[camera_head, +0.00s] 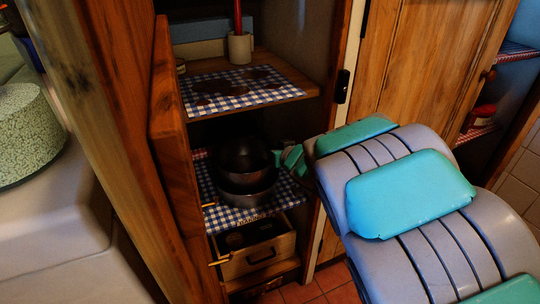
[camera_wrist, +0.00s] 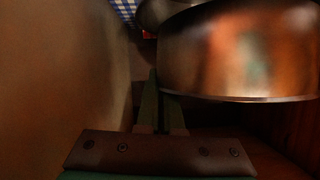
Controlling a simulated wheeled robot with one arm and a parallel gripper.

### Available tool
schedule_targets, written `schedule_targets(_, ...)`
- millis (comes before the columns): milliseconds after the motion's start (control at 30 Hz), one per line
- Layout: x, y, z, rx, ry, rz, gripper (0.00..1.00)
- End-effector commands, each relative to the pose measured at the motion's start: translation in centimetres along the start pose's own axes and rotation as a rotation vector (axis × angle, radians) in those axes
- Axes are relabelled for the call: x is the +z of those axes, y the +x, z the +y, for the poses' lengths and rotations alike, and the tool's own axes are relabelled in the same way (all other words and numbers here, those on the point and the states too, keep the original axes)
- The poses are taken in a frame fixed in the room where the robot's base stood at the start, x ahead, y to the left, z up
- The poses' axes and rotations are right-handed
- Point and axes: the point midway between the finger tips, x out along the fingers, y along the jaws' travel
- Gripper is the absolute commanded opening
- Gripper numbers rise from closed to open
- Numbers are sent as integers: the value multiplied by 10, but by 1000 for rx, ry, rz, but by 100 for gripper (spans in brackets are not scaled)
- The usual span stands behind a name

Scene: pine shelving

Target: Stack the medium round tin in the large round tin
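The medium round tin (camera_head: 240,155) is a dark round pan in the cupboard, above the large round tin (camera_head: 246,196). It overlaps the large tin in the head view, and I cannot tell whether they touch. The large tin stands on the checked shelf cloth. My gripper (camera_head: 292,158) is at the medium tin's right side. In the wrist view my gripper (camera_wrist: 158,90) has its fingers close together at the left edge of the coppery medium tin (camera_wrist: 240,55), apparently pinching its wall. Part of another metal tin (camera_wrist: 165,12) shows behind.
An upper shelf (camera_head: 245,88) with a checked cloth is above the tins and carries a pale cup (camera_head: 240,48). A wooden drawer or box (camera_head: 257,257) is below. The cupboard's wooden door (camera_head: 172,140) stands at the left. The right side post is close to my arm.

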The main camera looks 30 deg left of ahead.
Motion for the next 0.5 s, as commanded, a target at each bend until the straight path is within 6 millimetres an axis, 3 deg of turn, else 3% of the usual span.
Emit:
schedule_targets(267, -6, 13, 3, -1, 0, 5, 0)
schedule_targets(500, 26, 25, 7, 0, 0, 1, 0)
